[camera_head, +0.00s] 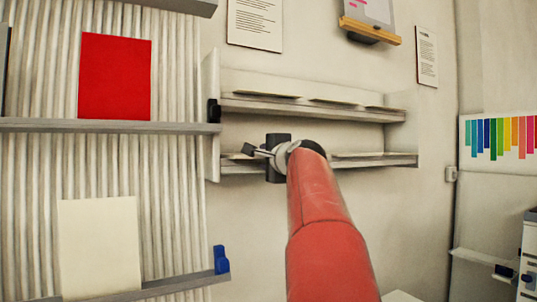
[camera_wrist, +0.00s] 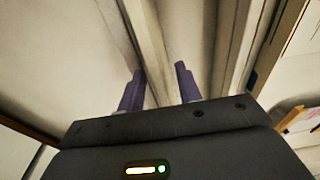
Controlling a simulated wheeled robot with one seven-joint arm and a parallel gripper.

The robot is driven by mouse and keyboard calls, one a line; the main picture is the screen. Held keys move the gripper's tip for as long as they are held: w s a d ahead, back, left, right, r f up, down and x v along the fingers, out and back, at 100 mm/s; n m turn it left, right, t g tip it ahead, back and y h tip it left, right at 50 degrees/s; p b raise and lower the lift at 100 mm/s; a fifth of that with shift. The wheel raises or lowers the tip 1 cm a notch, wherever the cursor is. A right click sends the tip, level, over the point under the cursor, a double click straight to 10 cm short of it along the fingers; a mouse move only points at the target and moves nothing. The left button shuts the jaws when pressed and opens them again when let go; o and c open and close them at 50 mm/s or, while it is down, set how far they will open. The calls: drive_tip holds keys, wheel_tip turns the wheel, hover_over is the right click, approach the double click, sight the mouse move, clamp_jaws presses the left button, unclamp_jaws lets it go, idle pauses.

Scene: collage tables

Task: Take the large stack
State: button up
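My red arm reaches up to a two-tier wall shelf (camera_head: 315,112). My gripper (camera_head: 278,142) shows as a dark block at the lower tier, its fingers hidden from the head camera. In the wrist view, the two purple fingers of my gripper (camera_wrist: 160,78) stand apart, with no stack visible between them. A pale shelf edge (camera_wrist: 152,40) runs beyond and between them. Thin flat sheets or stacks lie on the upper tier (camera_head: 265,94) and on the lower tier (camera_head: 355,155). Seen nearly edge-on, I cannot tell which is the large stack.
At left, a corrugated panel has a red sheet (camera_head: 115,77) and a cream sheet (camera_head: 100,246) on grey ledges. A blue clip (camera_head: 221,260) sits on the lower ledge. Printed notices (camera_head: 255,24) and a colour chart (camera_head: 498,138) hang on the walls. A wooden ledge (camera_head: 369,31) is above.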

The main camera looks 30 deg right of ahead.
drive_tip(key=shift+w, duration=0.4)
drive_tip(key=shift+c, duration=0.3)
clamp_jaws()
drive_tip(key=shift+s+r, duration=0.15)
